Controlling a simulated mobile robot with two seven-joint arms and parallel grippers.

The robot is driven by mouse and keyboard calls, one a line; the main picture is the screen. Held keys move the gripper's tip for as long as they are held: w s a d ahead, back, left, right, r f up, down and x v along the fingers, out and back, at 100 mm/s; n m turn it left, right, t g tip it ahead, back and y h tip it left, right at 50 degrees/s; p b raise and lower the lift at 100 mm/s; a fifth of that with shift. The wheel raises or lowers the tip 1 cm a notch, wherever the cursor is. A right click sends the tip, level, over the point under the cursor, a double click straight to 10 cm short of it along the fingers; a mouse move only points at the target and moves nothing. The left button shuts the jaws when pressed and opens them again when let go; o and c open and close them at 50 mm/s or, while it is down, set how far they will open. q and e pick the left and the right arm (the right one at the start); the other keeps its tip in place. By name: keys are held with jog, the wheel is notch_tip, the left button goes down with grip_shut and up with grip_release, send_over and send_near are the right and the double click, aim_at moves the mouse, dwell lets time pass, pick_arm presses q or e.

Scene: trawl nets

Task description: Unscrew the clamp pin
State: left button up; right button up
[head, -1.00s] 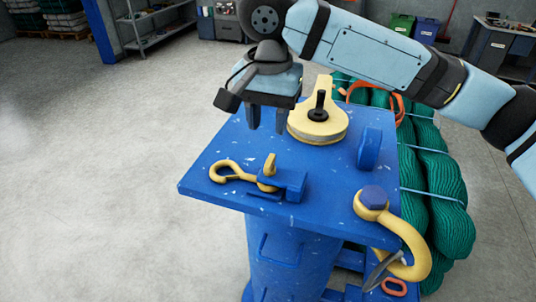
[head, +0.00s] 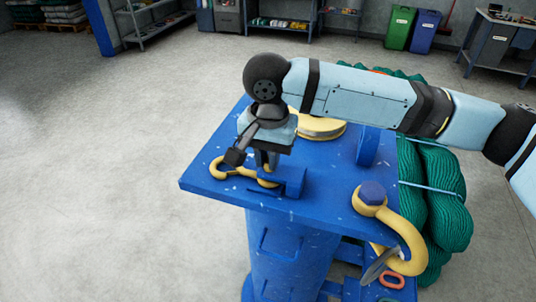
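A blue clamp block (head: 291,181) stands on the blue bench top (head: 225,185), with a yellow hook (head: 219,168) lying at its left. My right gripper (head: 266,163) points down over the hook's eye end, at the left side of the clamp block. Its fingers cover the upper part of the eye, and I cannot tell whether they touch it or how far apart they are. No separate clamp pin shows clearly there. My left gripper is out of view.
A yellow sheave (head: 318,131) is partly behind my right arm. Green net bundles (head: 440,205) lie beyond. The floor at left is clear.

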grip_shut()
